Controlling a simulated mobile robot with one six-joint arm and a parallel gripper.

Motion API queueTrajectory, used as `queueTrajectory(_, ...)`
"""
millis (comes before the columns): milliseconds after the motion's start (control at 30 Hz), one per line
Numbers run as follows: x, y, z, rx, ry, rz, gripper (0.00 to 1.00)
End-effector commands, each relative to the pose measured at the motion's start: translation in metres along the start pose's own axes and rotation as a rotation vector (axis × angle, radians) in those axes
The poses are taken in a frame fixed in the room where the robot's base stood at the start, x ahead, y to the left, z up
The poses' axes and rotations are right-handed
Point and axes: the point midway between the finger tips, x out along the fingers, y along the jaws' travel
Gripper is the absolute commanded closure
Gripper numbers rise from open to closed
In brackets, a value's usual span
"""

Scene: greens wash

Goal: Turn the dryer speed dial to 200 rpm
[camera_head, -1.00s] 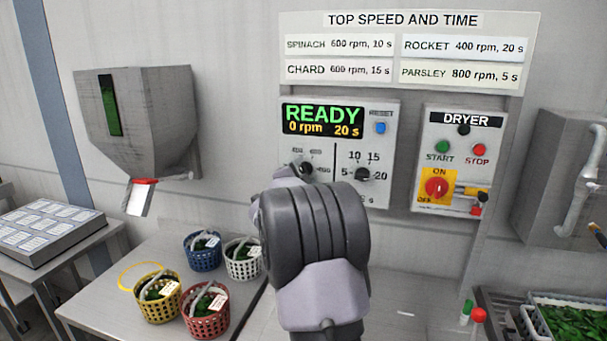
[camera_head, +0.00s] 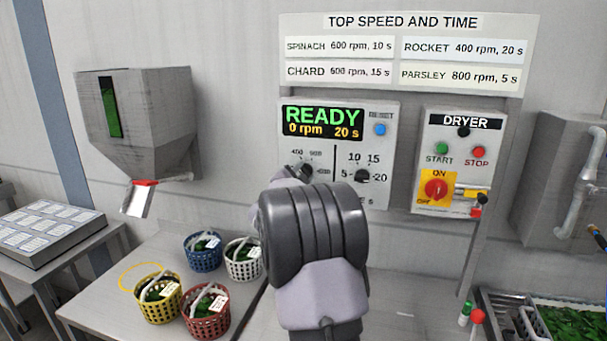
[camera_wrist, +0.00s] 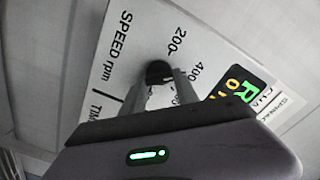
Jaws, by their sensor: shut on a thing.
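The black speed dial (camera_wrist: 158,70) sits between my gripper's fingertips (camera_wrist: 166,80) in the wrist view, and my gripper is shut on it. The printed marks 200 and 400 and the words SPEED rpm show around it. Which way the dial points is hard to tell. In the head view the speed dial (camera_head: 307,171) is partly visible on the control panel (camera_head: 389,122), left of a black line. My arm hides its lower left side and the 200 mark. The display (camera_head: 322,120) reads READY, 0 rpm, 20 s.
The time dial (camera_head: 362,176) is close to the right of the speed dial. A blue reset button (camera_head: 380,130) is above it. The dryer box (camera_head: 459,130) with buttons and a red switch (camera_head: 436,189) is further right. Baskets of greens stand on the table (camera_head: 110,298) below.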

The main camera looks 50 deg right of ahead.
Motion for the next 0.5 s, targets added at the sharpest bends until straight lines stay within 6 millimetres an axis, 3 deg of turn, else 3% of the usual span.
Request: queueTrajectory(500, 0.0000, -0.0038, -0.0009, -0.479, 0.000, 0.000, 1.00)
